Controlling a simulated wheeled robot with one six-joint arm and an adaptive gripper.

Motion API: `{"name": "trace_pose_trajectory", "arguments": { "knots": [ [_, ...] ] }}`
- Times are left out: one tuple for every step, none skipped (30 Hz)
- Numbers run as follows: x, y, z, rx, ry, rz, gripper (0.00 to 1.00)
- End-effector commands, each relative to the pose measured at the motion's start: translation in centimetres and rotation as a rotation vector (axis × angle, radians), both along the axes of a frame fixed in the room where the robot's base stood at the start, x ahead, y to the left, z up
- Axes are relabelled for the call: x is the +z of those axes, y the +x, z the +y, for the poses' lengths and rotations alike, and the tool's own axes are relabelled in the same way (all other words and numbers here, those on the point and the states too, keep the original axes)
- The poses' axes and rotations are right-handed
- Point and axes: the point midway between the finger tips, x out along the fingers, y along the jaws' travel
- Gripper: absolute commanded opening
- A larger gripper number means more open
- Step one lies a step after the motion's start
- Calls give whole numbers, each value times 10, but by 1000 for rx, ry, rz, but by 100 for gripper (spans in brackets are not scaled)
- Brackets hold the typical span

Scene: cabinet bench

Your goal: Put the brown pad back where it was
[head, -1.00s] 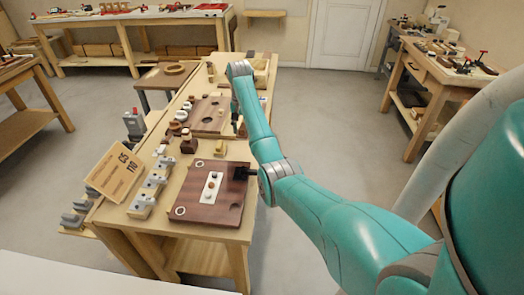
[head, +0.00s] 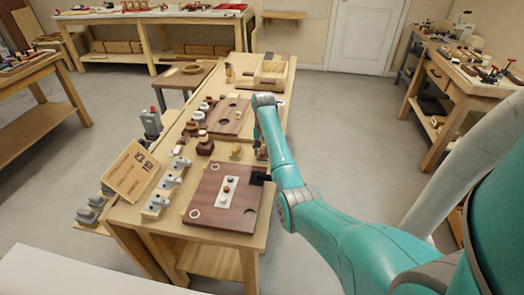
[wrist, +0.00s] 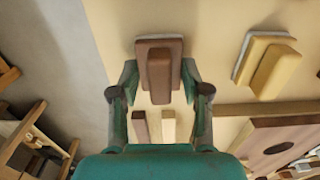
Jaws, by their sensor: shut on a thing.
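The brown pad (wrist: 158,65) is a dark block with a raised ridge, between my fingertips in the wrist view. My gripper (wrist: 155,85) is shut on it, above the light wooden bench top. In the head view my gripper (head: 259,143) hangs over the bench's right side, beyond the front brown board; the pad is hard to make out there. A similar yellow pad (wrist: 267,65) sits on the bench to the right in the wrist view and also shows in the head view (head: 236,151). I cannot tell whether the brown pad touches the bench.
A brown board (head: 205,193) with a white plate lies at the bench's front. Another board (head: 241,104) with holes lies farther back. Dark and white knobs (head: 204,143), grey-topped blocks (head: 166,188) and a sign (head: 131,172) stand left. A wooden tray (head: 268,82) is at the back.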

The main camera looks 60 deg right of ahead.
Motion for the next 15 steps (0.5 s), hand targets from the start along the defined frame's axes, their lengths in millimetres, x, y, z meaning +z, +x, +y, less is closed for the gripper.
{"name": "trace_pose_trajectory", "arguments": {
  "knots": [
    [0,0,0,0,0,0,0],
    [0,0,0,0,0,0,0],
    [0,0,0,0,0,0,0],
    [0,0,0,0,1,0,0],
    [-1,0,0,0,1,0,0],
    [-2,0,0,0,1,0,0],
    [-3,0,0,0,1,0,0],
    [-3,0,0,0,1,0,52],
    [-3,0,0,0,1,0,62],
    [-3,0,0,0,1,0,69],
    [-3,0,0,0,1,0,72],
    [-3,0,0,0,1,0,72],
    [-3,0,0,0,1,0,72],
    [-3,0,0,0,1,0,72],
    [-3,0,0,0,1,0,72]
  ]
}}
